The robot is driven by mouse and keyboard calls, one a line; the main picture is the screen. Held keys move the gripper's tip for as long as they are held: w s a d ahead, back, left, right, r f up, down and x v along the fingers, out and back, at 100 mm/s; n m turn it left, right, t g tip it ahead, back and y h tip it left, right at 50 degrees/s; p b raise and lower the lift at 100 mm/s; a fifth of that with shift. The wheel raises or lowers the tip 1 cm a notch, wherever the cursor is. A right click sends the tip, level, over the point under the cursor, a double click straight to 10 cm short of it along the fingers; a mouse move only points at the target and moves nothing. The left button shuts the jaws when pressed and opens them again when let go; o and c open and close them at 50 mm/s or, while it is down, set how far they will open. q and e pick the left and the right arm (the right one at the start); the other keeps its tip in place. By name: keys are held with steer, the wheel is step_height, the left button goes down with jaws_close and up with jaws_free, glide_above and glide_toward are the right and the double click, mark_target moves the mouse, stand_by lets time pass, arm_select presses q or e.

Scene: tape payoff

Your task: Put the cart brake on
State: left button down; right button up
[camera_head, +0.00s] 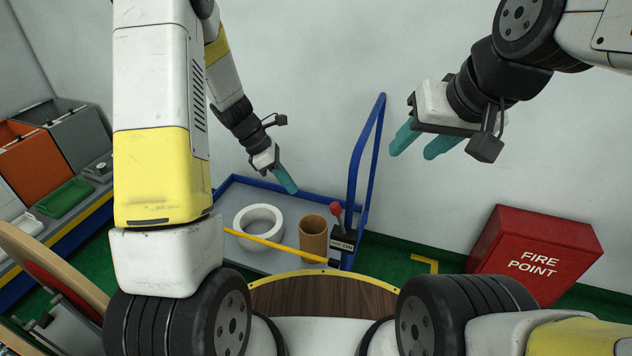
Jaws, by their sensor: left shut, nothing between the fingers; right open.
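The cart (284,261) is a grey platform with a blue rim and a blue push handle (357,160) at its right end. The brake lever with a red knob (336,209) stands near the base of the handle, above a small labelled plate (342,245). My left gripper (289,188) is shut and empty, pointing down over the cart, up and to the left of the red knob and apart from it. My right gripper (414,146) is open and empty, right of the handle and higher up.
A white ring roll (243,218) and a brown tube (313,238) stand on the cart. A yellow bar (270,243) crosses in front of them. A red fire point box (535,255) is at right. Orange (35,165) and grey bins stand at left.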

arm_select(q)
steer(key=d+f, duration=0.7)
steer(key=d, duration=0.1)
steer(key=shift+d+f, duration=0.25)
steer(key=shift+d, duration=0.05)
steer(key=shift+w+d, duration=0.1)
steer(key=shift+d, duration=0.05)
